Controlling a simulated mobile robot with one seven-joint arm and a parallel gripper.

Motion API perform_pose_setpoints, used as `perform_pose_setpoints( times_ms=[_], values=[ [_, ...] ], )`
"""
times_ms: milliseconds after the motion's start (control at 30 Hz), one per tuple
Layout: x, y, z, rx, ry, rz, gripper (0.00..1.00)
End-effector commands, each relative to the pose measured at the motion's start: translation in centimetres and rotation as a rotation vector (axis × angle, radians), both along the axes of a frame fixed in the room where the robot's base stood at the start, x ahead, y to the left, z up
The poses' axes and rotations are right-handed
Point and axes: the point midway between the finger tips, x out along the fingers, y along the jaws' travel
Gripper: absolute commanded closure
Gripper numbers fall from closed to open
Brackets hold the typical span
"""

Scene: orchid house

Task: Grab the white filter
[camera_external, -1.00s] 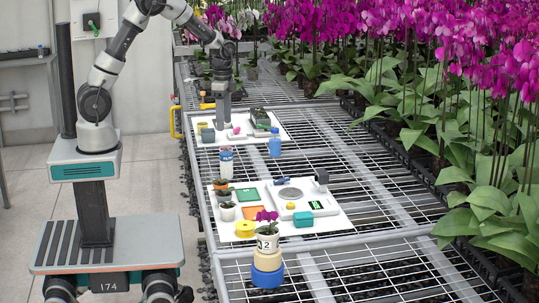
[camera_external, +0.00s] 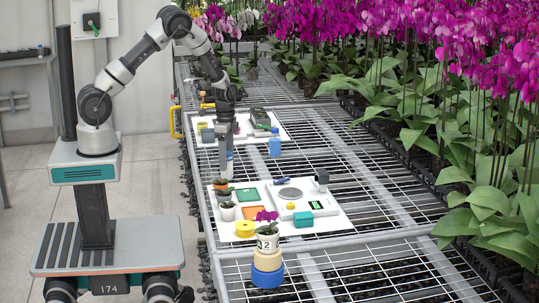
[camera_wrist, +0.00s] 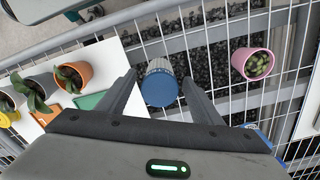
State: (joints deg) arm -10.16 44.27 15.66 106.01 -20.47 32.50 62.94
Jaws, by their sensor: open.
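The white filter (camera_wrist: 158,67) shows in the wrist view as a pale ribbed body under a round blue end cap. It stands on the wire bench between my fingers, with the blue cap facing the camera. My gripper (camera_wrist: 162,88) is open, one finger on each side of it, with no clear grip on it. In the external view my gripper (camera_external: 228,168) points down at the filter's place, and the filter is mostly hidden behind the fingers.
A pink pot (camera_wrist: 252,64) stands right of the filter in the wrist view. Orange (camera_wrist: 73,76) and grey (camera_wrist: 43,88) plant pots are on the left. A white board (camera_external: 335,218) with several items lies nearer the external camera. A blue bottle (camera_external: 275,145) stands to the right.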

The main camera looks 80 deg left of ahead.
Motion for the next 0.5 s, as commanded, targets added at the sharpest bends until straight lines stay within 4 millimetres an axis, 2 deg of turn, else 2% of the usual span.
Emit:
perform_pose_setpoints(
  times_ms=[100,367,500],
  values=[
    [-0.03,-0.04,-1.33,-0.001,0.0,0.0,0.4],
    [0.0,-0.04,-1.59,0.0,-0.001,0.0,0.4],
    [0.0,-0.04,-1.58,0.0,-0.001,0.0,0.6]
  ],
)
